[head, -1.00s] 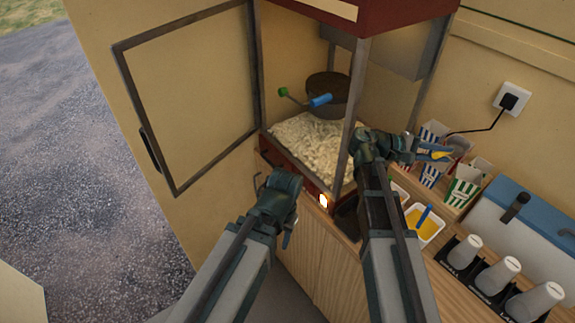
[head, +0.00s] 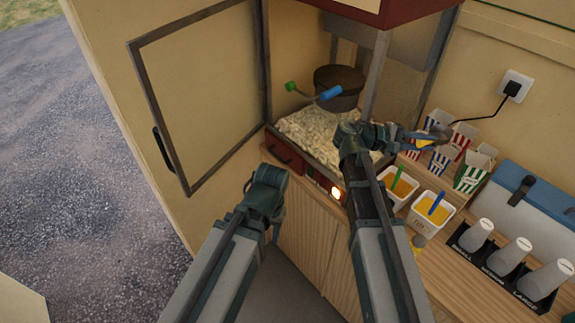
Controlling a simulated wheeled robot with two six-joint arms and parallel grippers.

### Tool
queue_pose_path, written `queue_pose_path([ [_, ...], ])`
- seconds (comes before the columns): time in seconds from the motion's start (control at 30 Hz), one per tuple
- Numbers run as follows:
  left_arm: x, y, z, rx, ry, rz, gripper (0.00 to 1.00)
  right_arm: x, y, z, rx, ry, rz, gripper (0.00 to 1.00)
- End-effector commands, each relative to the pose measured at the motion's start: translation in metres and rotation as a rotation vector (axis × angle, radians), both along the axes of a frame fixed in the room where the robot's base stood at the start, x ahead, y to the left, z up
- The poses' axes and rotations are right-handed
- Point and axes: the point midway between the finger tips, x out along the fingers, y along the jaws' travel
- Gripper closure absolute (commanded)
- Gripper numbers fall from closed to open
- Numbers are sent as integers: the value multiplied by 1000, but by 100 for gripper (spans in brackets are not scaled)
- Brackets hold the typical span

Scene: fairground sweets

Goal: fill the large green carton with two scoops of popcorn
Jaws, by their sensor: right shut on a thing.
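The large green carton (head: 473,172), green-and-white striped with an open top, stands at the front right of the carton group. Popcorn (head: 312,133) lies heaped on the floor of the popcorn machine, whose door is open. My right gripper (head: 424,141) is shut on what looks like a metal scoop (head: 441,131) with a yellow handle, held above the blue-striped cartons. The scoop's inside is too small to read. My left gripper (head: 262,195) is low in front of the machine's cabinet; its fingers are hidden by its wrist.
A dark kettle (head: 337,86) hangs over the popcorn. The open door (head: 200,95) stands to the left. Red- and blue-striped cartons (head: 463,136) stand beside the green one.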

Motion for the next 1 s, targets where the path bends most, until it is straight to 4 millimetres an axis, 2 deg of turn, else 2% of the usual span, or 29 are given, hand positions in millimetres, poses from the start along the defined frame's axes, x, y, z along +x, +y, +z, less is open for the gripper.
queue_pose_path([
  [0.5, 0, 0, -16, 0, 0, -2, 52, 0, 0, -16, -1, 0, 0, 100],
  [0.87, 0, 0, -52, 1, 0, -6, 52, 0, 0, -51, -1, 0, 0, 100],
  [1.0, 0, 0, -78, 2, 0, -9, 52, 0, 0, -78, -1, 0, 0, 100],
])
